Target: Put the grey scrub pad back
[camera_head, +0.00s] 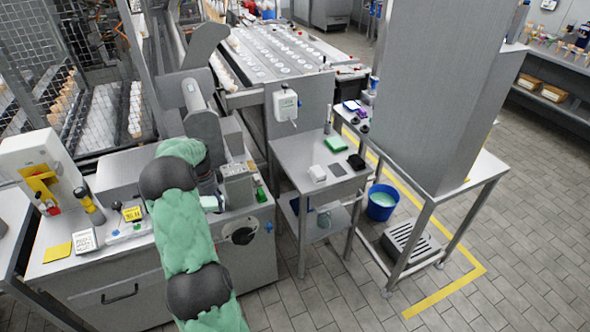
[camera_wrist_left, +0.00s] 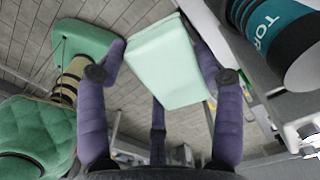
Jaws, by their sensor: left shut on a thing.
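My left gripper (camera_wrist_left: 163,62) is shut on a pale mint-green block (camera_wrist_left: 165,75), with a purple finger on each side of it. In the head view this block (camera_head: 210,203) shows as a small pale patch at the front edge of the left counter, partly hidden by my arm. My left gripper (camera_head: 208,190) is mostly hidden there behind the green sleeve. A dark grey flat piece (camera_head: 337,169) lies on the small steel table (camera_head: 300,150); I cannot tell whether it is the grey scrub pad. My right gripper is not in view.
The small table also bears a green pad (camera_head: 335,144), a white block (camera_head: 317,173) and a black piece (camera_head: 356,161). A dispenser (camera_head: 285,104) hangs behind it. A blue bucket (camera_head: 382,202) stands on the floor to the right. The table's front strip is bare.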

